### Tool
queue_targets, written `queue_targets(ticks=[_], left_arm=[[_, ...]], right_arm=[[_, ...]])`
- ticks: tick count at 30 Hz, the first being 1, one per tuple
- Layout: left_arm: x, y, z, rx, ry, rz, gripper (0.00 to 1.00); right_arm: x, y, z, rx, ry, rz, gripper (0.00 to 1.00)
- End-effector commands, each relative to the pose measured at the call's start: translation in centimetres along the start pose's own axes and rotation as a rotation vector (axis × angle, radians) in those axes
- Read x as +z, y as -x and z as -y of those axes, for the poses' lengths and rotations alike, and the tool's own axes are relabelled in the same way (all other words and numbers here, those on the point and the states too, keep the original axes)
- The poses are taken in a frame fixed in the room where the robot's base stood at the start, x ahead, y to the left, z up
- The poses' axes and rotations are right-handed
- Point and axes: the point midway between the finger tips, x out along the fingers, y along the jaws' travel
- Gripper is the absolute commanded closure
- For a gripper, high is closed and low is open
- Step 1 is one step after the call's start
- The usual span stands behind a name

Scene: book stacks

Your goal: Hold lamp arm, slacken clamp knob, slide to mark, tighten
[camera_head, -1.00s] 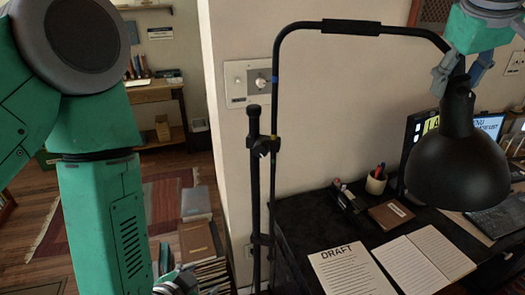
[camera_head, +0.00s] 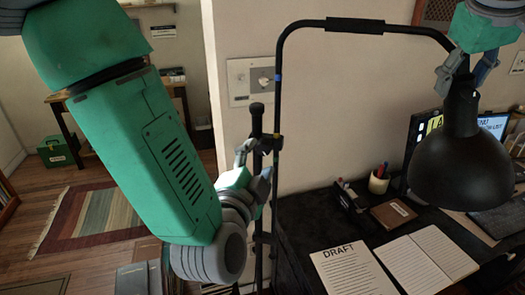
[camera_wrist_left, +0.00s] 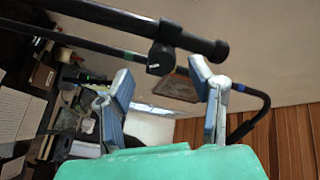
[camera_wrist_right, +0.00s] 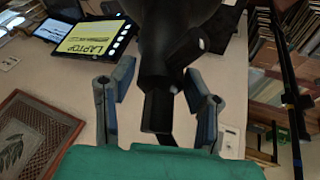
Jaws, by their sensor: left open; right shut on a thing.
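The black lamp arm (camera_head: 355,27) rises beside a dark upright post (camera_head: 257,120), bends over and ends at the black lamp shade (camera_head: 460,165). A blue mark (camera_head: 277,77) rings its upright part. The clamp with its knob (camera_head: 268,143) joins arm and post; it shows closer in the left wrist view (camera_wrist_left: 163,57). My left gripper (camera_head: 255,162) is open just below and beside the clamp, its fingers apart and empty. My right gripper (camera_head: 461,80) is shut on the lamp arm's end above the shade; the right wrist view shows the dark part between its fingers.
The black desk at right holds a DRAFT sheet (camera_head: 352,270), an open notebook (camera_head: 425,262), a pen cup (camera_head: 379,183) and a screen (camera_head: 420,130). A wall switch plate (camera_head: 250,80) is behind the post. Books stand on the floor below my left arm.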

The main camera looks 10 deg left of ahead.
Motion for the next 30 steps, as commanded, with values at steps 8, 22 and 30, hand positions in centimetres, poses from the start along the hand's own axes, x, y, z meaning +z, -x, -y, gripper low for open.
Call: queue_targets(ticks=[8, 22, 30], left_arm=[[0.0, -3.1, 0.0, 0.0, 0.0, 0.001, 0.52], [0.0, -3.4, 0.0, 0.001, -0.001, 0.001, 1.0], [0.0, -3.3, -0.1, 0.005, 0.009, 0.001, 1.0]], right_arm=[[-0.1, 0.2, -0.2, 0.002, -0.004, -0.004, 0.92], [-0.1, 0.3, -0.2, 0.002, -0.005, -0.007, 0.92], [-0.2, 0.3, -0.2, 0.001, -0.005, -0.009, 0.92]])
